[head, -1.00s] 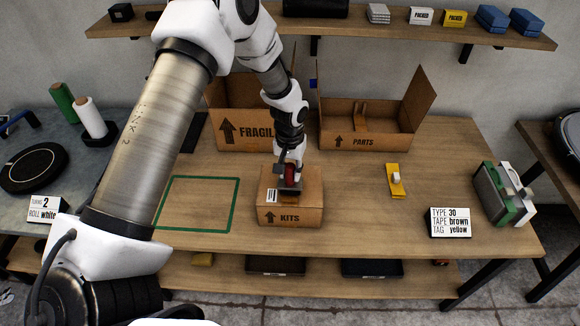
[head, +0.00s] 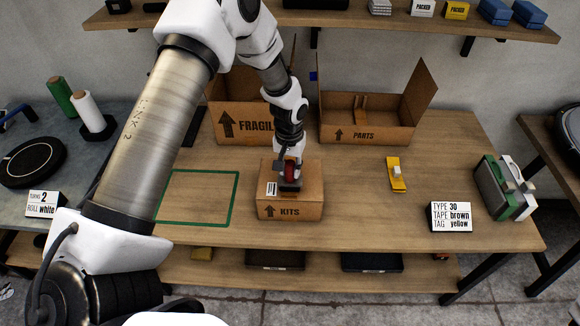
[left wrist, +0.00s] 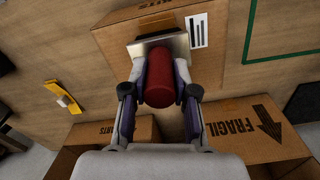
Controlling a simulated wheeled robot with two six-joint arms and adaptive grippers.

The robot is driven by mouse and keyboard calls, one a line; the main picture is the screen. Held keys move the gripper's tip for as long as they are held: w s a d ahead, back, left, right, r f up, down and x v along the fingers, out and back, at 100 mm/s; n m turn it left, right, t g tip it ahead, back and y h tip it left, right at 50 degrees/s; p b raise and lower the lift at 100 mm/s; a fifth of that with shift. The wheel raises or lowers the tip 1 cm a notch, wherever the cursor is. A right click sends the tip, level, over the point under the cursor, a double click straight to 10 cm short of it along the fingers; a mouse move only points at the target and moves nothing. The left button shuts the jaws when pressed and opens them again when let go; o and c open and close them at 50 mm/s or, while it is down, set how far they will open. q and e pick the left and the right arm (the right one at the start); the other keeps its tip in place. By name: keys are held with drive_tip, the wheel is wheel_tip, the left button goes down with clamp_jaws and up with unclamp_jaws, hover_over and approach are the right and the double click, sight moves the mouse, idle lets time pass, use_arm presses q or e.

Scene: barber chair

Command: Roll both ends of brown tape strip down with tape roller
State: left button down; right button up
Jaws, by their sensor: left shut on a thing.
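The closed cardboard KITS box (head: 310,173) stands on the workbench, with a white barcode label (head: 271,189) on its top. My left gripper (head: 289,168) is over the box top, shut on the red handle of the tape roller (left wrist: 160,77). The roller's metal head (left wrist: 178,43) is down at the box top, near the label; I cannot tell whether it presses on it. A brown band (left wrist: 156,22) beyond the head looks like the tape strip; the rest of it is hidden. My right gripper is not in view.
Open FRAGILE (head: 240,128) and PARTS (head: 366,133) boxes stand behind. A yellow tag dispenser (head: 397,174), a sign reading type 30, tape brown, tag yellow (head: 450,217) and a green-and-white case (head: 497,188) lie right. The green-outlined area (head: 200,198) at left is empty.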

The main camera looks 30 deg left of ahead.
use_arm(q)
drive_tip(key=shift+f, duration=0.3)
idle(0.5)
wheel_tip(320, 180, up, 6)
drive_tip(key=p, duration=0.5)
drive_tip(key=shift+r, duration=0.15)
